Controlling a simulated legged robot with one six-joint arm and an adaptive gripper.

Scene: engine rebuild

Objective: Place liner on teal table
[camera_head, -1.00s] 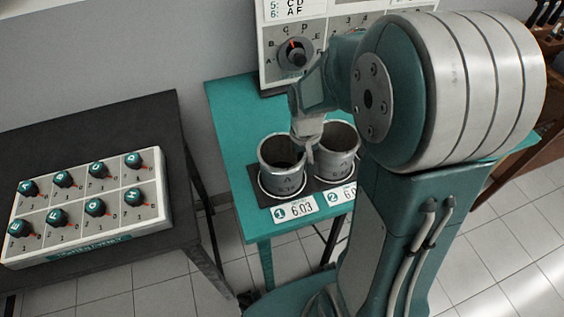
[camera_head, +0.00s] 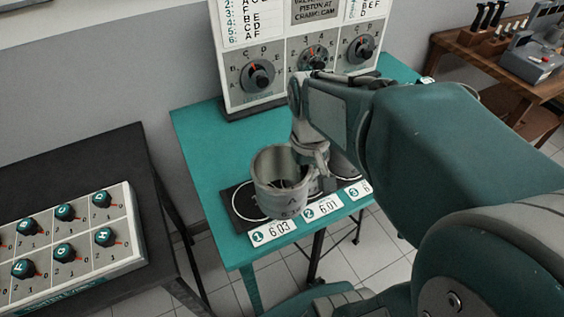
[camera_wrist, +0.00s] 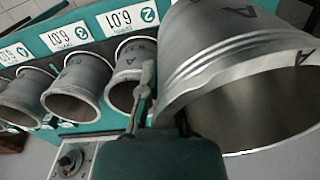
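A grey metal liner marked A (camera_head: 280,192) hangs in my gripper (camera_head: 318,160), roughly upright, above the dark mat (camera_head: 240,222) on the teal table (camera_head: 200,135). My gripper is shut on its wall at the right side. An empty white ring shows on the mat by card 1, partly hidden by the liner. In the wrist view the held liner (camera_wrist: 235,65) fills the right, with a gripper finger (camera_wrist: 146,92) against its rim. Several other liners (camera_wrist: 78,85) stand in a row to the left there. My arm mostly hides them in the head view.
A panel with dials (camera_head: 258,76) stands at the back of the teal table. Its left part is bare. A dark table (camera_head: 100,160) with a knob box (camera_head: 130,250) stands at left. Number cards (camera_head: 272,232) line the front edge. A wooden bench (camera_head: 480,60) is at back right.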

